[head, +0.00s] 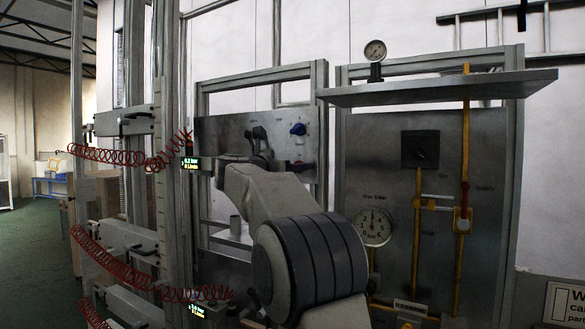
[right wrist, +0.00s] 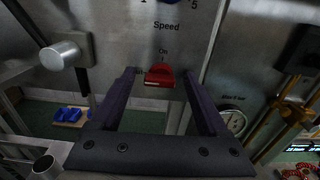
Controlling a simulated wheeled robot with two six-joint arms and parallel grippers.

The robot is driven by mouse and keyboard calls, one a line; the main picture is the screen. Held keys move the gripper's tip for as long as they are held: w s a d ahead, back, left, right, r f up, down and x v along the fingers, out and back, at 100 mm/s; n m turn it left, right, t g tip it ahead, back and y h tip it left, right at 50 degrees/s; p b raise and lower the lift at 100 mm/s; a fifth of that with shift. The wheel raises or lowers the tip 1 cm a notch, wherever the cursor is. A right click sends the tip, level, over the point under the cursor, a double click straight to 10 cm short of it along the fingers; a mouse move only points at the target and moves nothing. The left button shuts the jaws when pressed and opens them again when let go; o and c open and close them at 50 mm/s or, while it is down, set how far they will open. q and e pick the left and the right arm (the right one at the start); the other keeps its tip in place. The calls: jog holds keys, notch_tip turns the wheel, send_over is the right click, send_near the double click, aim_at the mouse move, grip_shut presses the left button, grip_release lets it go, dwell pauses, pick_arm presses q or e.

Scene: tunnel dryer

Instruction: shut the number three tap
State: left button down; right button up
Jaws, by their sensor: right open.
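No tap with a readable number three shows in either view. My right gripper (right wrist: 160,74) is open and empty. In the right wrist view its two dark fingers point at the steel panel, with a red switch (right wrist: 160,76) marked "On" between them in the picture. Whether they touch it I cannot tell. In the head view my right arm hides part of the left panel. My left gripper is in neither view.
A blue knob (head: 298,129) sits on the left panel. A dial (head: 373,226) and a dark square fitting (head: 420,149) are on the right panel, under a shelf (head: 440,88) with a gauge (head: 375,50). Coiled red hoses (head: 110,154) hang at left.

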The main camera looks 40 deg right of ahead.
jog(key=b+v, duration=0.5)
jog(key=v, duration=0.5)
jog(key=shift+a, duration=0.15)
